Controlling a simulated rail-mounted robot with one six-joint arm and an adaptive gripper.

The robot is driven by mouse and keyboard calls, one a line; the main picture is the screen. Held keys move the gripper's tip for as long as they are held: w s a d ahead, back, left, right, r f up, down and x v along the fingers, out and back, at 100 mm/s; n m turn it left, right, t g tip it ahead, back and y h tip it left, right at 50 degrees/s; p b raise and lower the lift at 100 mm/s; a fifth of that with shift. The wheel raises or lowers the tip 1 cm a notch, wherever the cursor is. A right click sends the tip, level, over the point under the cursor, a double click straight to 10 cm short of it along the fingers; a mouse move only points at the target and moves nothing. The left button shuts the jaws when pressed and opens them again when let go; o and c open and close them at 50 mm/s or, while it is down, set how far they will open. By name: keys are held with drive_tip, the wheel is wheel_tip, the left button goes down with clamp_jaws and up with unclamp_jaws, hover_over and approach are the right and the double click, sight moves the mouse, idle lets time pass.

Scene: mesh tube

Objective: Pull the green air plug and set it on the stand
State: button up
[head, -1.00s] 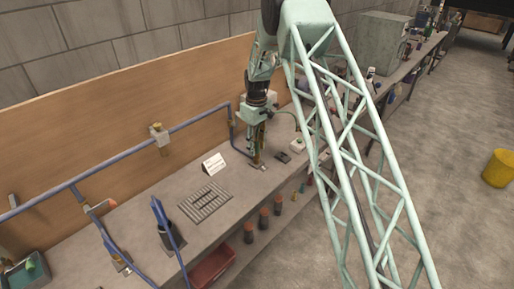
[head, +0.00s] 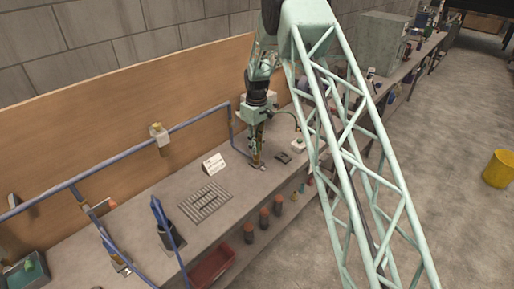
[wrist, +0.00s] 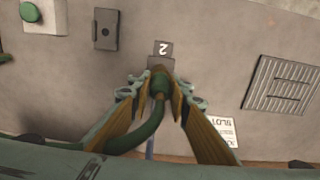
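A green plug (wrist: 160,83) with a green hose stands between the two fingertips of my gripper (wrist: 159,88) in the wrist view. The hose curves away toward the lower left. The fingers are close on both sides of the plug, but I cannot tell whether both touch it. A dark tag marked "2" (wrist: 163,48) lies just beyond the plug. In the head view my gripper (head: 256,158) points down at the bench top, and the plug is too small to make out. I cannot make out for certain which thing is the stand.
A slotted grey plate (wrist: 283,85) lies to the right in the wrist view, with a white label card (wrist: 222,128) nearby. A dark grey box (wrist: 105,29) and a box with a green button (wrist: 45,16) lie to the left. Blue pipe (head: 190,121) runs along the back.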

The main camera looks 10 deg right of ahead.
clamp_jaws()
drive_tip(key=shift+r+p, duration=0.7)
drive_tip(key=shift+r, duration=2.35)
